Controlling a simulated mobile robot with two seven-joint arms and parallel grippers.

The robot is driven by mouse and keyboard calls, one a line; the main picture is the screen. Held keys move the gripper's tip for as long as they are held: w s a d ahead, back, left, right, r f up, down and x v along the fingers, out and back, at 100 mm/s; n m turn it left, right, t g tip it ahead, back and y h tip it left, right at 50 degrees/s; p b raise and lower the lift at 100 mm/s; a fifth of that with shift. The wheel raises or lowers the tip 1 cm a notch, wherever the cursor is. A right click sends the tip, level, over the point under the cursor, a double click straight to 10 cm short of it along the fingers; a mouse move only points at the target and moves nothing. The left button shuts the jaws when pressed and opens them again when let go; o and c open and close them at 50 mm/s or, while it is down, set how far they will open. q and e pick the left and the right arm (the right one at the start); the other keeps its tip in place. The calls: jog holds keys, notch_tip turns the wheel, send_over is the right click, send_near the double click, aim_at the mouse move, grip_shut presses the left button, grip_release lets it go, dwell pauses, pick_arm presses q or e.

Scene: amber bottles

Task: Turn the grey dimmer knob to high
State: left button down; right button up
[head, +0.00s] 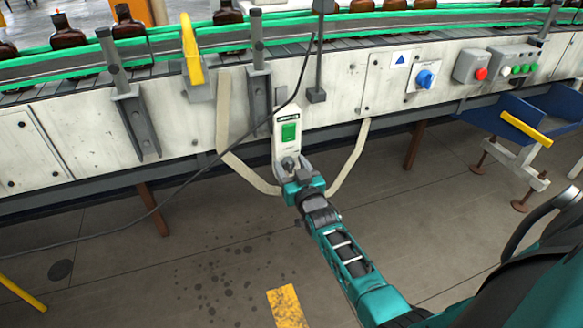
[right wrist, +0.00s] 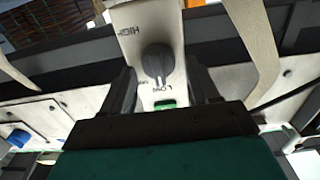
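The grey dimmer knob (head: 288,163) sits at the lower end of a white control box (head: 281,140) with a green display, on the front of the conveyor. In the right wrist view the knob (right wrist: 157,62) is close up, between a HIGH label and a LOW label; its ridge seems to point toward LOW. My right gripper (head: 295,178) is at the box's lower end. In its wrist view the two fingers (right wrist: 164,88) stand apart on either side of the knob, with gaps showing, so it is open. My left gripper is not in view.
A black cable (head: 225,150) hangs across the panel, and beige straps (head: 350,155) hang beside the box. A blue rotary switch (head: 425,79), a red button (head: 481,73) and green buttons (head: 516,69) are to the right. Amber bottles (head: 67,36) stand on the conveyor above.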

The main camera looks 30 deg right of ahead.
jog(key=c, duration=0.9)
jog(key=shift+c, duration=0.2)
